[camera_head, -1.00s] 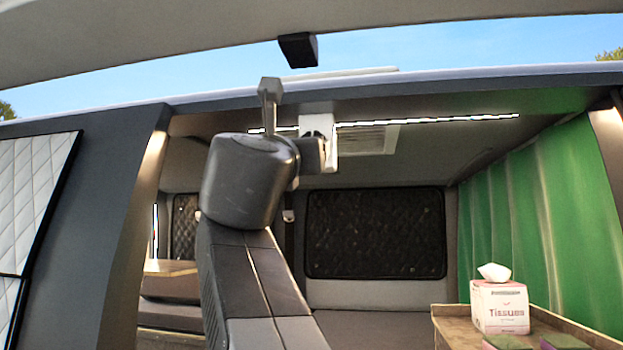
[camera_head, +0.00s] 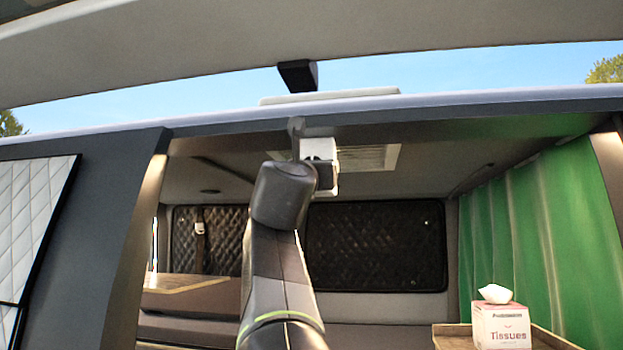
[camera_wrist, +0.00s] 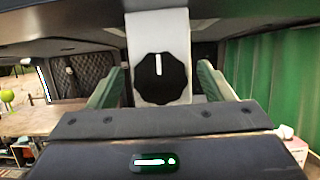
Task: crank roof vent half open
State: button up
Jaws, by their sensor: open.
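A black scalloped knob (camera_wrist: 162,79) with a white line pointing up sits on a pale bracket (camera_wrist: 158,30) below the van roof. In the head view the pale bracket (camera_head: 320,149) shows beside my arm's end. The roof vent (camera_head: 372,158) is a pale louvred panel in the ceiling, right of the bracket. My gripper (camera_wrist: 162,74) is open, with one green finger on each side of the knob and visible gaps to it. I cannot tell how deep the knob lies between the fingers. In the head view my arm mostly hides the gripper.
The roof edge (camera_head: 430,116) runs close above my arm's end. A green curtain (camera_head: 530,230) hangs on the right. A tissue box (camera_head: 501,324) stands on a wooden tray (camera_head: 455,333) at lower right. Quilted dark window panels (camera_head: 375,247) line the back.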

jog(key=shift+c, duration=0.4)
jog(key=c, duration=0.9)
jog(key=shift+f+m+h, duration=0.1)
jog(key=shift+m+h, duration=0.3)
jog(key=shift+m, duration=0.1)
jog(key=m+g+h+p, duration=0.1)
jog(key=m+g, duration=0.1)
jog(key=m, duration=0.7)
jog(key=m+g+h+p, duration=0.1)
jog(key=m+g+p, duration=0.1)
jog(key=m, duration=0.7)
jog(key=r+m+g+p, duration=0.1)
jog(key=m+g, duration=0.3)
jog(key=m, duration=0.5)
jog(key=shift+h+p, duration=0.4)
jog(key=shift+p, duration=0.3)
jog(key=shift+a+m+g+y, duration=0.15)
jog(key=shift+m+g+y, duration=0.3)
jog(key=shift+m, duration=0.65)
jog(key=shift+y, duration=0.25)
